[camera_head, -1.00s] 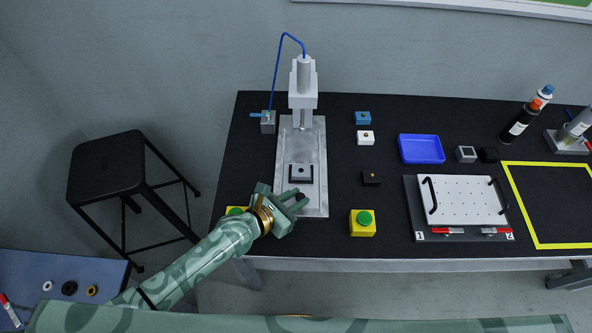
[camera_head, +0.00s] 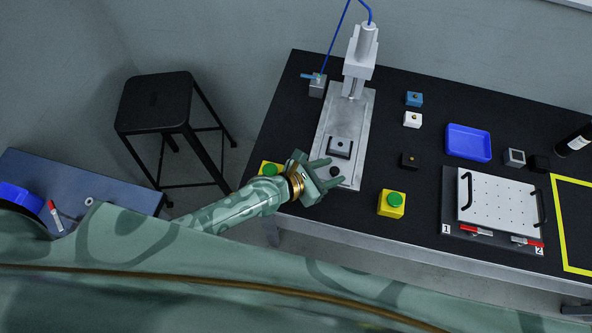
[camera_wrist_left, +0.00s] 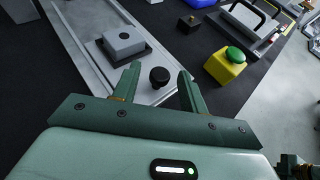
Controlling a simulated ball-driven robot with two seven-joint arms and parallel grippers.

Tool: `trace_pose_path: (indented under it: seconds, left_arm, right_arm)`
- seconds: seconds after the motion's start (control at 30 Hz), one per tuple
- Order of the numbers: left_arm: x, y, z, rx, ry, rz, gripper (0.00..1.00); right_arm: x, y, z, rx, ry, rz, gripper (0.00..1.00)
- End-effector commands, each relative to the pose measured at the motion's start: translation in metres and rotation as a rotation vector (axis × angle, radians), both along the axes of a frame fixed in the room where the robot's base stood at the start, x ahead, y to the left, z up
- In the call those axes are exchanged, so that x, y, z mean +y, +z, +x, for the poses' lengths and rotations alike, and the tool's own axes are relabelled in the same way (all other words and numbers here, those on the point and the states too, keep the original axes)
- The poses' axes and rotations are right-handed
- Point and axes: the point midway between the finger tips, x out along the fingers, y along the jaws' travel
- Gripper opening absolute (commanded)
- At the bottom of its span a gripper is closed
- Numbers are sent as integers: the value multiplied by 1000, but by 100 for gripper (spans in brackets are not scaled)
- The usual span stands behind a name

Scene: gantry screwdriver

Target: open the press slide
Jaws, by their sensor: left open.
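The press (camera_head: 360,60) stands at the back of the black table on a grey metal base plate (camera_head: 323,139). A grey block with a dark hole (camera_head: 340,146) sits on a dark holder at the middle of the plate. The slide's round black knob (camera_head: 334,171) is near the plate's front end. My left gripper (camera_head: 335,170) is open at the knob. In the left wrist view the knob (camera_wrist_left: 159,77) shows between the two spread fingers (camera_wrist_left: 157,82), apart from both.
Yellow boxes with green buttons stand on both sides of the plate's front, the right one (camera_head: 392,203) clear of my gripper. Small blocks (camera_head: 412,119), a blue tray (camera_head: 468,143) and a white perforated board (camera_head: 497,201) lie to the right. A black stool (camera_head: 160,101) stands left.

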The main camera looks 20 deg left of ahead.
Motion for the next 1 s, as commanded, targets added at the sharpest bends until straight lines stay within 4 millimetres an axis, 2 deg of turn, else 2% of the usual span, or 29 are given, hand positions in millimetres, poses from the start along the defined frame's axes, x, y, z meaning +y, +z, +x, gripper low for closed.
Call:
trace_pose_path:
  seconds: [0.17, 0.4, 0.6, 0.8, 1.0]
  left_arm:
    - [16, 11, -15, 2, 1, 1, 43]
    - [59, 36, -58, 2, -1, 4, 43]
    - [89, 52, -89, 2, -1, 3, 43]
    - [104, 60, -104, 2, 0, 2, 43]
    - [106, 62, -106, 1, 1, 0, 43]
  right_arm:
    - [0, 10, 3, -6, 0, 0, 0]
    - [0, 28, 7, -15, -1, 1, 0]
    - [1, 32, 8, -18, -1, 1, 0]
    - [1, 32, 8, -18, -1, 1, 0]
    - [0, 32, 8, -18, -1, 1, 0]
